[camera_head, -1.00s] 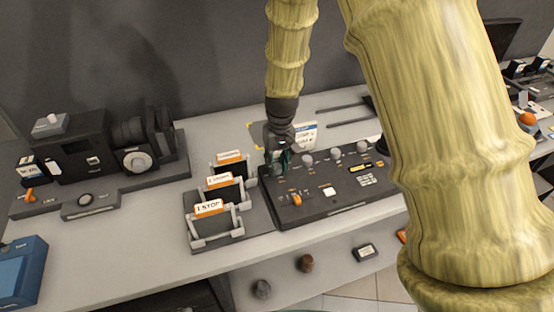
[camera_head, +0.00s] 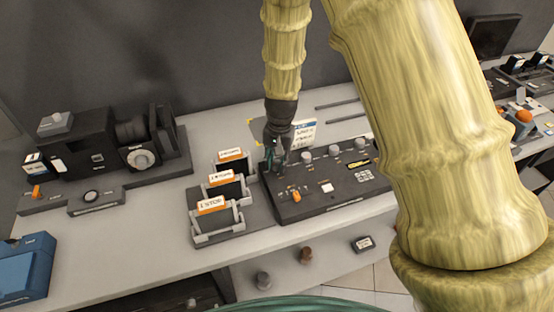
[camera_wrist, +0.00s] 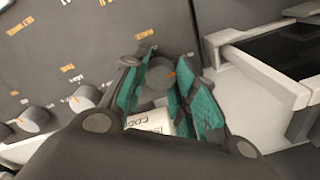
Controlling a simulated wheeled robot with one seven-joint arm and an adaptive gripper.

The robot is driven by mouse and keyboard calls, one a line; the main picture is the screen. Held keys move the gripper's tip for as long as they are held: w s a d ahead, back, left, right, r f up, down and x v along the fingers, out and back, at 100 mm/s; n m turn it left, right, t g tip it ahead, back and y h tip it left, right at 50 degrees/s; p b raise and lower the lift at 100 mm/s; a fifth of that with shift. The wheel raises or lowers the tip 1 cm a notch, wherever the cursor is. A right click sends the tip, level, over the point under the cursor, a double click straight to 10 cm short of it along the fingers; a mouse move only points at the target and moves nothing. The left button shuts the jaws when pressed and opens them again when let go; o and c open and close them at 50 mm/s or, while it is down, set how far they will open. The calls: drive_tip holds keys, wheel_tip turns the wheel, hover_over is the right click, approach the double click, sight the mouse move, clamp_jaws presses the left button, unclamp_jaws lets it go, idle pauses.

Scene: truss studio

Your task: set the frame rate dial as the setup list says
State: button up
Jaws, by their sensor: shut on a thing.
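The black control panel (camera_head: 320,203) lies on the bench with a row of grey knobs along its back. My gripper (camera_head: 274,168) is over the leftmost knob. In the wrist view, the teal fingers of my gripper (camera_wrist: 162,78) are closed around this grey round dial (camera_wrist: 158,80), with a small orange mark by its top. The dial's name and scale cannot be read. A white card (camera_head: 303,134), perhaps the setup list, stands behind the panel; its text is too small to read. A white lettered piece (camera_wrist: 150,122) shows partly between the fingers.
Two neighbouring knobs (camera_wrist: 85,97) and (camera_wrist: 35,120) sit beside the gripped dial. A rack with orange-labelled cards (camera_head: 212,205) stands close left of the panel. A black camera (camera_head: 95,155) is further left, a blue box (camera_head: 27,265) at front left.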

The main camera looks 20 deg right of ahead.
sight(279, 163)
drive_tip(key=shift+s+f, duration=0.1)
drive_tip(key=shift+s, duration=0.05)
drive_tip(key=o, duration=1.1)
drive_tip(key=shift+c, duration=0.2)
drive_tip(key=shift+r, duration=0.2)
drive_tip(key=shift+r, duration=0.3)
wheel_tip(279, 163, up, 11)
drive_tip(key=shift+d, duration=0.3)
drive_tip(key=shift+s+r, duration=0.1)
